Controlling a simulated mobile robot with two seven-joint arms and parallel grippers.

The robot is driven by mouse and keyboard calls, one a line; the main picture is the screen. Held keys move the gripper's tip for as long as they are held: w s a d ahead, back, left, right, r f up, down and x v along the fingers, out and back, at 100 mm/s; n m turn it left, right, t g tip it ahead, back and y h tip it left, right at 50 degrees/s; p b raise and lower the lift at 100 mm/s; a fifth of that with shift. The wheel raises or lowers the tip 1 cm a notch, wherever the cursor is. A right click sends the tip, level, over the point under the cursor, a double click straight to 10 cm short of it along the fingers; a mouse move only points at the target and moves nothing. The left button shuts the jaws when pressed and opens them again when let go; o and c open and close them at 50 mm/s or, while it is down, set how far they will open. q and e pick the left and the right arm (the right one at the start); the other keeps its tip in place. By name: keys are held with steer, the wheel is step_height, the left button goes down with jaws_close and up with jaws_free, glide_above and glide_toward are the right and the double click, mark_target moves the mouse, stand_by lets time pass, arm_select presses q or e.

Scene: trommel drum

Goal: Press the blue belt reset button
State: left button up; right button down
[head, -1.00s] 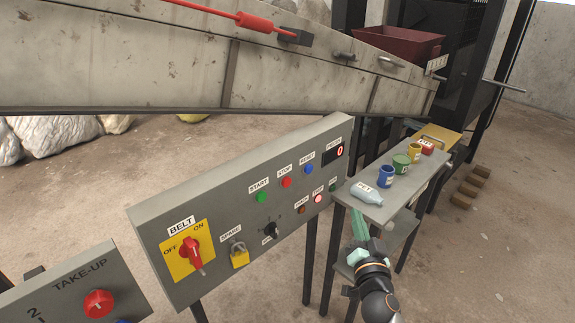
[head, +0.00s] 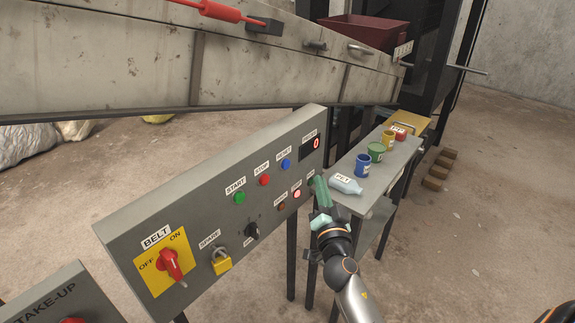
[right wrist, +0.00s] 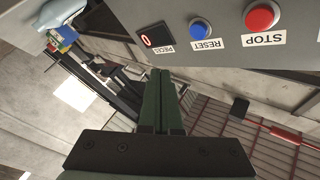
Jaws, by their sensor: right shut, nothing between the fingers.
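The blue reset button (head: 286,164) sits on the upper right of the grey control panel (head: 140,220), right of the red stop button (head: 264,180). It also shows in the right wrist view (right wrist: 201,28), upside down with its RESET label. My right gripper (head: 320,183) is shut and empty, in front of the panel's right end, to the right of and below the button. In the right wrist view the closed fingers (right wrist: 162,85) point towards the panel's edge, apart from the button. The left gripper is not in view.
The panel also carries a green start button (head: 239,197), a red belt switch (head: 171,264) and a yellow padlock (head: 221,261). A side table (head: 385,172) to the right holds a bottle (head: 345,184) and several coloured cups. A conveyor frame (head: 120,60) runs behind.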

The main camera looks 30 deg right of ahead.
mark_target(286, 164)
steer(key=w+a+b, duration=0.1)
steer(key=w+a, duration=0.1)
steer(key=w, duration=0.4)
steer(key=shift+a, duration=0.35)
steer(key=shift+w, duration=0.1)
stand_by(0.9)
stand_by(0.6)
steer(key=shift+b, duration=0.3)
steer(key=shift+w+a+b, duration=0.15)
steer(key=shift+w+b, duration=0.15)
steer(key=shift+w, duration=0.1)
